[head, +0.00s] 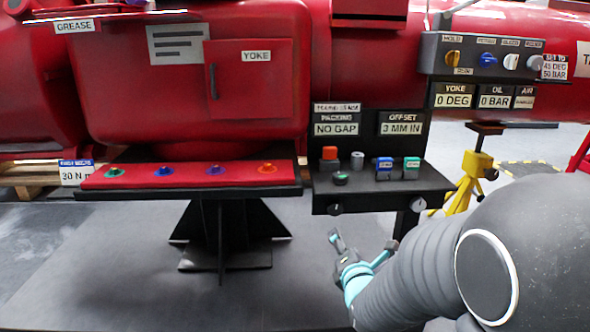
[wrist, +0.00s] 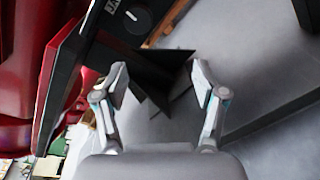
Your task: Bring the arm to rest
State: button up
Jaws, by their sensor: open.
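My gripper (head: 362,247) hangs at the end of my arm, low in front of the black shelf (head: 395,199) in the head view. It is below the shelf's front edge and apart from it. In the wrist view my gripper (wrist: 158,80) has its two fingers spread wide, with nothing between them. Beyond the fingers I see a black stand and grey floor. My dark arm fills the lower right of the head view and hides what is behind it.
A control panel (head: 482,55) is upper right. The floor at lower left is clear.

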jog(key=s+f+m+g, duration=0.4)
jog(key=f+m+g, duration=0.1)
jog(key=f+m, duration=0.3)
jog(key=s+m+g+p, duration=0.2)
jog(key=s+m+g, duration=0.2)
jog(key=s+m, duration=0.35)
jog(key=s+r+m+g+p, duration=0.1)
jog(key=s+r+m+p, duration=0.3)
jog(key=s+r, duration=0.4)
jog(key=s+r+m+g+p, duration=0.1)
jog(key=s+r+m+p, duration=0.4)
jog(key=r, duration=0.9)
jog(key=s+m, duration=0.1)
jog(key=s, duration=0.2)
jog(key=shift+s+r, duration=0.35)
jog(key=shift+r, duration=0.05)
jog(key=shift+a+m, duration=0.1)
jog(key=shift+m, duration=0.15)
